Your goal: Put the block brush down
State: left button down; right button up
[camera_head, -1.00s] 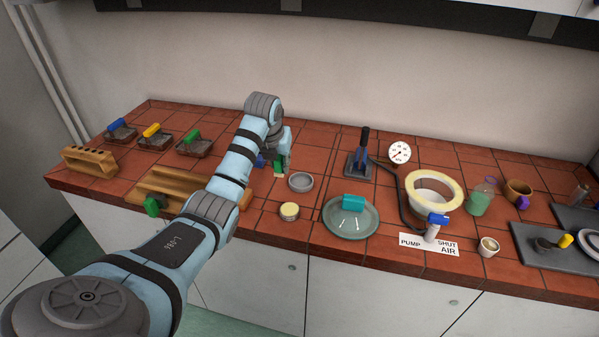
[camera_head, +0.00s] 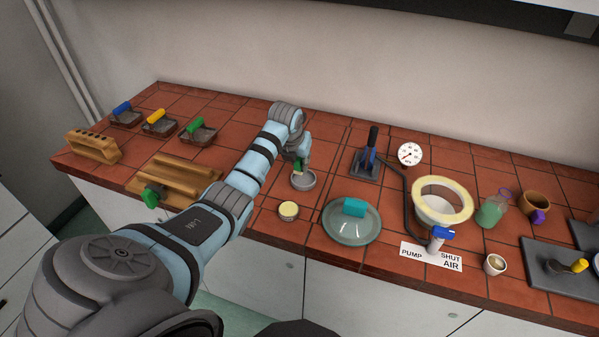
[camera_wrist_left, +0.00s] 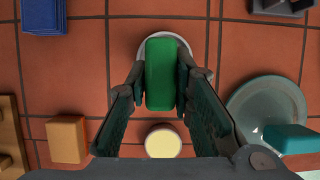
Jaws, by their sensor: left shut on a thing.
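The block brush shows as a green block (camera_wrist_left: 160,75) between my left gripper's fingers in the left wrist view. In the head view it is a small green patch (camera_head: 298,166) under my left gripper (camera_head: 299,160). The gripper is shut on it and holds it over a small grey round dish (camera_head: 304,181), whose pale rim shows around the block in the wrist view (camera_wrist_left: 186,42). I cannot tell whether the brush touches the dish. Its underside is hidden. My right gripper is not in view.
A cream-topped tin (camera_head: 288,210) stands in front of the dish. A round glass plate (camera_head: 345,236) with a teal block (camera_head: 354,207) lies to the right. A blue block (camera_wrist_left: 43,15) and an orange-tan block (camera_wrist_left: 67,138) lie to the left in the wrist view. A pump (camera_head: 367,162) stands behind.

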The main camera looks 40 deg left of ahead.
aim_at(300, 160)
pick_arm(q)
jog(key=x, duration=0.4)
jog(key=d+x, duration=0.1)
jog(key=x, duration=0.1)
jog(key=shift+w+f, duration=0.2)
jog(key=shift+w, duration=0.05)
jog(key=shift+s, duration=0.2)
jog(key=shift+s+r, duration=0.25)
jog(key=shift+s+a+f+b, duration=0.1)
jog(key=shift+s+b, duration=0.15)
jog(key=shift+b, duration=0.2)
jog(key=shift+f, duration=0.2)
jog(key=c, duration=1.7)
grip_release()
jog(key=shift+w, duration=0.3)
jog(key=shift+r, duration=0.25)
jog(key=p+v, duration=0.2)
jog(key=v, duration=0.9)
jog(key=shift+r+p, duration=0.25)
jog(key=shift+p, duration=0.05)
jog(key=shift+s+r, duration=0.3)
jog(key=shift+r, duration=0.05)
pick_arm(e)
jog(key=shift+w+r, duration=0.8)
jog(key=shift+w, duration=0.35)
